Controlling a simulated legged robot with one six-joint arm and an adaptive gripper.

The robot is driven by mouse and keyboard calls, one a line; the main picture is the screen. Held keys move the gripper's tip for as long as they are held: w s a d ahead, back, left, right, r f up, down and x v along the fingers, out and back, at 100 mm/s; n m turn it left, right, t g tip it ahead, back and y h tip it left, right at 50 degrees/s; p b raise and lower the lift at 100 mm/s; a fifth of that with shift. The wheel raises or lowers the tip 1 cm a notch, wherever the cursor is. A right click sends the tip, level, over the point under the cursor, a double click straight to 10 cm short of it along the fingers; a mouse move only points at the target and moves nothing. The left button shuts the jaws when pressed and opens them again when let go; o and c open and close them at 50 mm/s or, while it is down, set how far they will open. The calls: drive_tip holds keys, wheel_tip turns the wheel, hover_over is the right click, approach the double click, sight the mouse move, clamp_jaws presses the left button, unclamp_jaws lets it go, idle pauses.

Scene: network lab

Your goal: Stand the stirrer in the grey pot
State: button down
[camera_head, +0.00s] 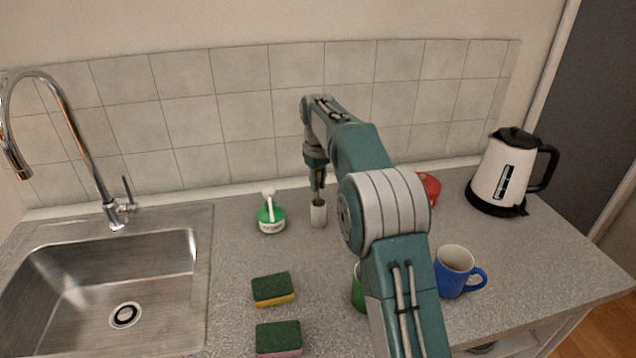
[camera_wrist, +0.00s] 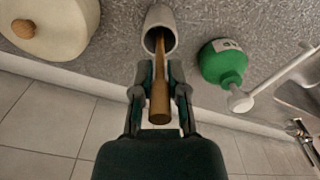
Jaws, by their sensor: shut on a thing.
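The stirrer (camera_wrist: 160,98) is a brown wooden stick. My gripper (camera_wrist: 160,88) is shut on it, with a finger on each side. In the wrist view its far end reaches inside the mouth of the grey pot (camera_wrist: 160,22); whether it touches the bottom is hidden. In the head view the grey pot (camera_head: 318,215) stands upright on the counter near the wall, and my gripper (camera_head: 318,184) is right above it, pointing down. Little of the stirrer shows there, between the fingers and the pot.
A green bottle with a white nozzle (camera_head: 271,217) stands just left of the pot. A red thing (camera_head: 431,187), a blue mug (camera_head: 454,270) and a kettle (camera_head: 503,175) are to the right. Two sponges (camera_head: 273,289) lie in front; a sink (camera_head: 100,285) is at left.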

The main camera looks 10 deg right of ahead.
drive_tip(key=c, duration=0.7)
unclamp_jaws()
drive_tip(key=shift+o, duration=0.2)
wheel_tip(320, 180, up, 11)
drive_tip(key=shift+w, duration=0.1)
drive_tip(key=shift+r, duration=0.55)
